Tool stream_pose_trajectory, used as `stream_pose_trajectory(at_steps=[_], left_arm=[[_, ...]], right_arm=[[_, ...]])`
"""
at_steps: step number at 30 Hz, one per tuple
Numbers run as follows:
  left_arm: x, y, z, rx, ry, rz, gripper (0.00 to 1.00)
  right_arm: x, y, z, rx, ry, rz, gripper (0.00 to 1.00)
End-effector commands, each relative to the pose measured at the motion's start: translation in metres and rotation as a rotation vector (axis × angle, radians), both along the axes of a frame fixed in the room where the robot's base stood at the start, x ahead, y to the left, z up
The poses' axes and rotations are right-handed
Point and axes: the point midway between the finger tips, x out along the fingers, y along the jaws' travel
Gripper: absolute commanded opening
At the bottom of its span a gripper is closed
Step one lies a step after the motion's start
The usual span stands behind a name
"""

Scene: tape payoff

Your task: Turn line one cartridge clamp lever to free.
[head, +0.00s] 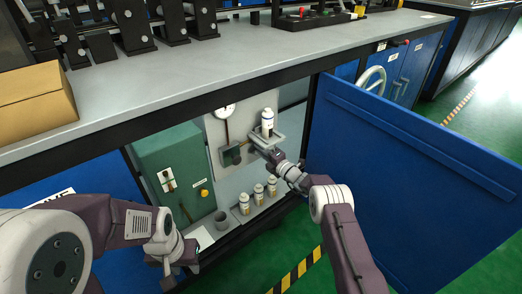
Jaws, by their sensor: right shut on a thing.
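A white cartridge (267,122) with a yellowish band stands upright in a light grey holder (280,135) inside the open cabinet. My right gripper (262,151) reaches in from the right, just below the holder. It is shut on a small part there, apparently the clamp lever; the part is too small and covered to make out its angle. My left gripper (180,268) is low at the front left, outside the cabinet and well away from the holder. Its fingers are too unclear to tell whether they are open.
A dark valve block (230,154) and a gauge (224,111) are left of the holder. A green box (172,165) stands further left. Several bottles (258,194) and a grey cup (221,220) stand below. The blue door (400,190) is open at right.

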Motion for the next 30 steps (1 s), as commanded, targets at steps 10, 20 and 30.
stream_pose_trajectory(at_steps=[10,20,30], left_arm=[[0.0,0.0,0.005,0.0,0.0,0.0,0.36],[-0.0001,0.0,0.0056,0.0,0.0,0.0,0.36],[0.0,0.0,0.0056,0.0,0.0,0.0,0.36]], right_arm=[[-0.001,0.0009,0.0029,0.114,0.088,0.001,0.0],[-0.0009,0.0008,0.0037,0.14,0.107,0.001,0.0],[-0.0008,0.0008,0.0041,0.141,0.106,0.001,0.34]])
